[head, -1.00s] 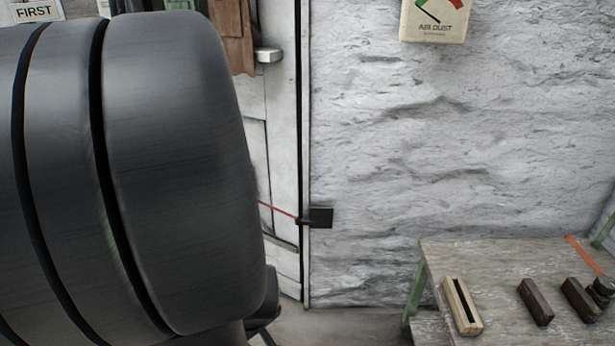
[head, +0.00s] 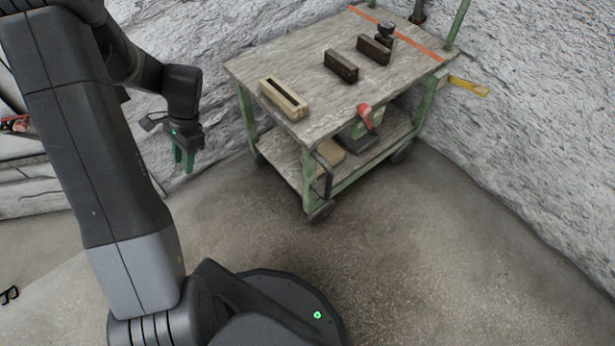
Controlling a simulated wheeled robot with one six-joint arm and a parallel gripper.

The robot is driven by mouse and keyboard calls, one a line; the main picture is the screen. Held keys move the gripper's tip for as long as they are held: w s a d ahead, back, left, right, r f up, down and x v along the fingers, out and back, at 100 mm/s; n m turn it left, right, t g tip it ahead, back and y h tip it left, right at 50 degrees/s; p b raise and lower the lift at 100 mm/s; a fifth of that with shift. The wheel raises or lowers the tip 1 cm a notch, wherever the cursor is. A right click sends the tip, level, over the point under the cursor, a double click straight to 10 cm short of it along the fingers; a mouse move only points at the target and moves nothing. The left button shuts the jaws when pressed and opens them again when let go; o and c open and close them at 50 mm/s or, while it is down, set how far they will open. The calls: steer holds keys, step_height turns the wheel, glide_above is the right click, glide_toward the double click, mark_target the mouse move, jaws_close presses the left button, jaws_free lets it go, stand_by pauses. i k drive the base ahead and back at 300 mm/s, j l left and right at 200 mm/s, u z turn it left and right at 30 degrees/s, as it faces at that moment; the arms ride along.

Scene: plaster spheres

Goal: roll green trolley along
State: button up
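The green trolley (head: 307,187) stands on the floor in the corner, in the middle of the head view. It has a worn grey wooden top, a lower shelf and dark wheels. A dark bent handle shows at its near end. My gripper (head: 184,168) has green fingers pointing down and hangs left of the trolley, apart from it. The fingers look spread with nothing between them.
A pale slotted block (head: 284,98) and two dark blocks (head: 341,66) (head: 373,50) lie on the trolley top. A red-handled item (head: 367,116) is on the lower shelf. Rough white walls (head: 560,130) stand behind and right. The floor (head: 420,270) in front is clear.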

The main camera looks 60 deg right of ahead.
mark_target(313, 79)
steer(key=k+l+z, duration=0.1)
steer(key=z, duration=0.25)
steer(key=l+z, duration=0.15)
steer(key=z, duration=0.25)
steer(key=k+l+z, duration=0.1)
steer(key=z, duration=0.25)
steer(key=i+z, duration=0.1)
steer(key=z, duration=0.2)
